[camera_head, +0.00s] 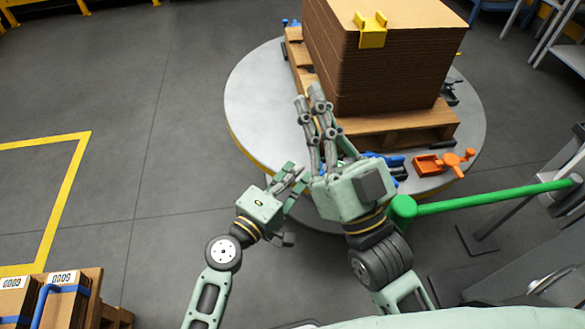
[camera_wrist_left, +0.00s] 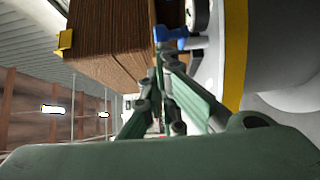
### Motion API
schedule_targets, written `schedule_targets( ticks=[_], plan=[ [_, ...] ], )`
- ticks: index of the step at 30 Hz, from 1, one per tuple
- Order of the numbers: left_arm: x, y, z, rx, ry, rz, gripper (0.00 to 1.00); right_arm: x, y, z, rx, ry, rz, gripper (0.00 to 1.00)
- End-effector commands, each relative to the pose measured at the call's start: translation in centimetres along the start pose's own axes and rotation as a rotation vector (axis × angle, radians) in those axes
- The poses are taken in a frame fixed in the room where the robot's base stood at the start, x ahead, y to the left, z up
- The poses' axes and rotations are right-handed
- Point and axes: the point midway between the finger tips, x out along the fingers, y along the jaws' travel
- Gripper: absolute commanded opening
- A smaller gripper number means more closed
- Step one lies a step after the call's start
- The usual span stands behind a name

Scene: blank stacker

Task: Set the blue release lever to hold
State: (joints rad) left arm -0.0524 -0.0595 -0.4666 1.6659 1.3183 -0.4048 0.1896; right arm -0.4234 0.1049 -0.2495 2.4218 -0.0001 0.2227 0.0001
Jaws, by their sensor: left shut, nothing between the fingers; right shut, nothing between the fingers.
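A blue lever part (camera_head: 392,161) shows at the front edge of the pallet, partly hidden behind my right gripper; its setting cannot be read. A blue part also shows in the left wrist view (camera_wrist_left: 172,37), just beyond the fingertips; contact cannot be told. My left gripper (camera_head: 298,170) is shut and empty, low in front of the round turntable, left of the right gripper's body. Its fingers also show in the left wrist view (camera_wrist_left: 160,68). My right gripper (camera_head: 311,95) is shut and empty, its fingers reaching up in front of the cardboard stack's left side.
A cardboard stack (camera_head: 385,70) with a yellow clip (camera_head: 372,30) stands on a wooden pallet (camera_head: 420,138) on the turntable (camera_head: 255,100). An orange lever (camera_head: 452,161) and a long green bar (camera_head: 490,199) lie right. Boxes (camera_head: 62,305) stand lower left.

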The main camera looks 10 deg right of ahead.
Motion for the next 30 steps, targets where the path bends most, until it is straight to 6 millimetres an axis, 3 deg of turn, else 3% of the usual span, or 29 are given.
schedule_targets(
  ticks=[12,30],
  plan=[
    [-0.2,0.0,1.3,-0.002,0.001,0.000,0.00,0.4,-0.2,-2.2,0.000,0.099,-0.007,0.00],
    [-0.2,0.0,1.3,-0.001,0.000,0.000,0.00,0.2,-0.2,-1.8,0.003,0.086,-0.006,0.00]
  ],
)
